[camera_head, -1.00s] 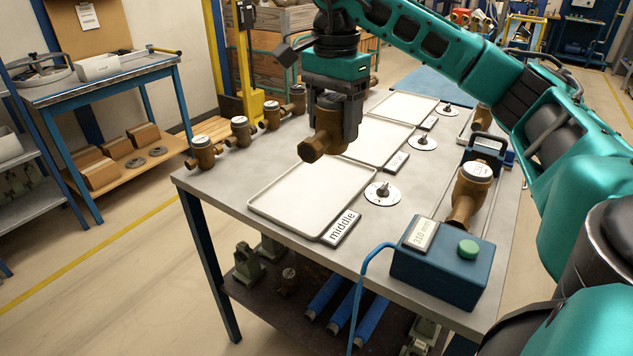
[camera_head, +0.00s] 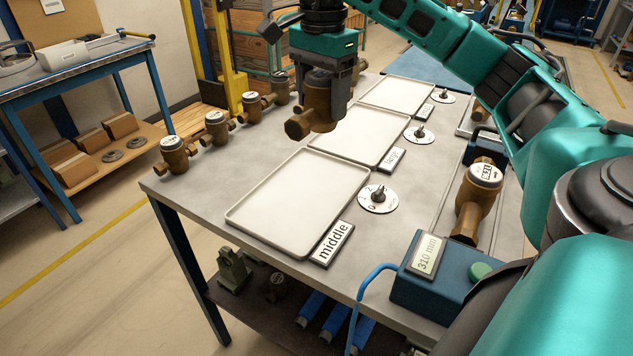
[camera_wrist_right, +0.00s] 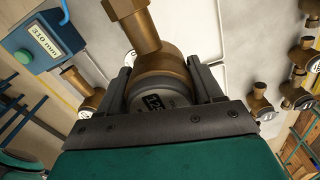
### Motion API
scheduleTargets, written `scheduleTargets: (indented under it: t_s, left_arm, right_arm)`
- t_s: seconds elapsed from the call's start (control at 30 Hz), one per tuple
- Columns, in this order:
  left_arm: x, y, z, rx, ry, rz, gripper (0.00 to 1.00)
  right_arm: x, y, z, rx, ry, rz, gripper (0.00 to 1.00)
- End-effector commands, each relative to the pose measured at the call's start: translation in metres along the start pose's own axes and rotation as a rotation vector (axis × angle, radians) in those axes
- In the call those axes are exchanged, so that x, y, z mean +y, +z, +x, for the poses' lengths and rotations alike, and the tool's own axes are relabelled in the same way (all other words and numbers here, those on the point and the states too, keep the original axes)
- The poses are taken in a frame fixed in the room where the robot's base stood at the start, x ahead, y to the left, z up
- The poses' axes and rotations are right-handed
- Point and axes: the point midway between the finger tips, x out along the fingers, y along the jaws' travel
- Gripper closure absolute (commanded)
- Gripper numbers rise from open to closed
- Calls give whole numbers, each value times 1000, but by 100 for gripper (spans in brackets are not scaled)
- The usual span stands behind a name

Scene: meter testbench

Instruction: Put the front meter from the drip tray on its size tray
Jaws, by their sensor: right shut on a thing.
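My right gripper (camera_head: 322,92) is shut on a brass meter (camera_head: 313,108) and holds it above the table. In the head view it appears in front of the left ends of the white trays. In the right wrist view the fingers (camera_wrist_right: 170,82) clasp the meter (camera_wrist_right: 168,62), with its round dial near the palm. The near tray (camera_head: 298,205) has a "middle" label (camera_head: 333,243) and is empty. The second tray (camera_head: 365,137) has a label (camera_head: 392,158) reading about "large"; a third tray (camera_head: 397,95) lies behind. Another brass meter (camera_head: 477,200) stands in the drip tray area at right. My left gripper is out of view.
Several brass meters (camera_head: 217,130) line the table's left edge. Round dial plates (camera_head: 378,198) sit beside the trays. A blue box (camera_head: 440,275) with a "310 mm" display (camera_head: 426,254) and green button stands at the front right.

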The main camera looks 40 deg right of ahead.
Motion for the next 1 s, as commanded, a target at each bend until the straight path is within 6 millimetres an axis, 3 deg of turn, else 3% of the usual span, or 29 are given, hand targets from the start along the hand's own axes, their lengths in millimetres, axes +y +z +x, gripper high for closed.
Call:
scheduleTargets:
  t_s: [0.1, 0.4, 0.6, 0.87, 1.0]
  left_arm:
    - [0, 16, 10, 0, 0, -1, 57]
    - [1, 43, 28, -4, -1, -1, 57]
    - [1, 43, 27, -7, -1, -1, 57]
    - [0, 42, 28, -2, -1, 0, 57]
    - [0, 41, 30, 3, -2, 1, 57]
  right_arm:
    - [0, 0, 34, -1, 2, 0, 97]
    - [0, 0, 100, -2, 0, 1, 97]
    - [0, -1, 125, 1, -3, 1, 97]
    - [0, -1, 142, 1, -3, 2, 97]
    - [0, 0, 162, 0, 0, 2, 97]
